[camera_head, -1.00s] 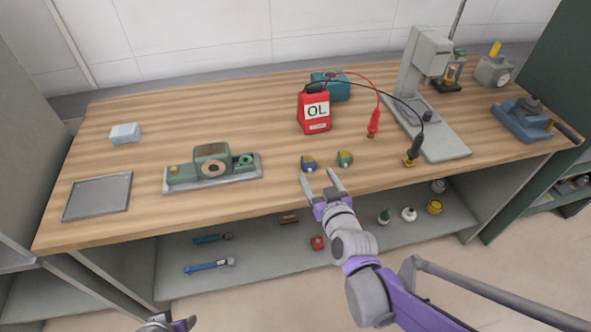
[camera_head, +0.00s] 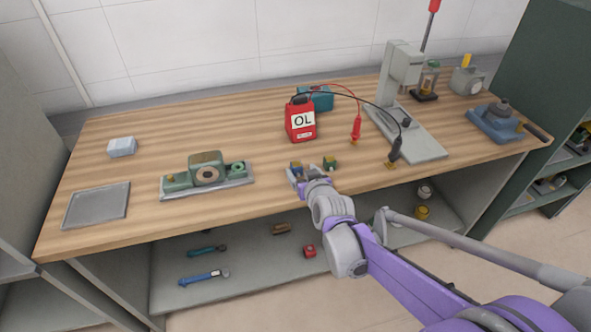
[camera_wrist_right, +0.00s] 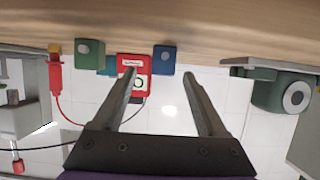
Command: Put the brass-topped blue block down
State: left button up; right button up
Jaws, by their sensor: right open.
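The blue block (camera_head: 296,166) with a brass-coloured part sits on the bench top near its front edge. In the right wrist view the blue block (camera_wrist_right: 164,60) appears between the two fingertips, with a gap on each side. My right gripper (camera_head: 303,173) is open at the block, its fingers partly hiding the block's lower part in the head view. Its two spread fingers also show in the right wrist view (camera_wrist_right: 160,74). My left gripper is not in view.
A green block (camera_head: 330,163) stands just right of the blue one. Behind them is a red OL meter (camera_head: 301,121) with leads. A green device on a plate (camera_head: 205,172) and a grey tray (camera_head: 97,204) are on the left. A grey press stand (camera_head: 425,142) is on the right.

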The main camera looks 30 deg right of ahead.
aim_at(298, 170)
jog(key=x, duration=0.2)
jog(key=b+x, duration=0.1)
jog(key=x, duration=0.2)
jog(key=shift+a+f, duration=0.2)
jog(key=shift+f, duration=0.05)
jog(key=shift+c, duration=0.2)
grip_shut()
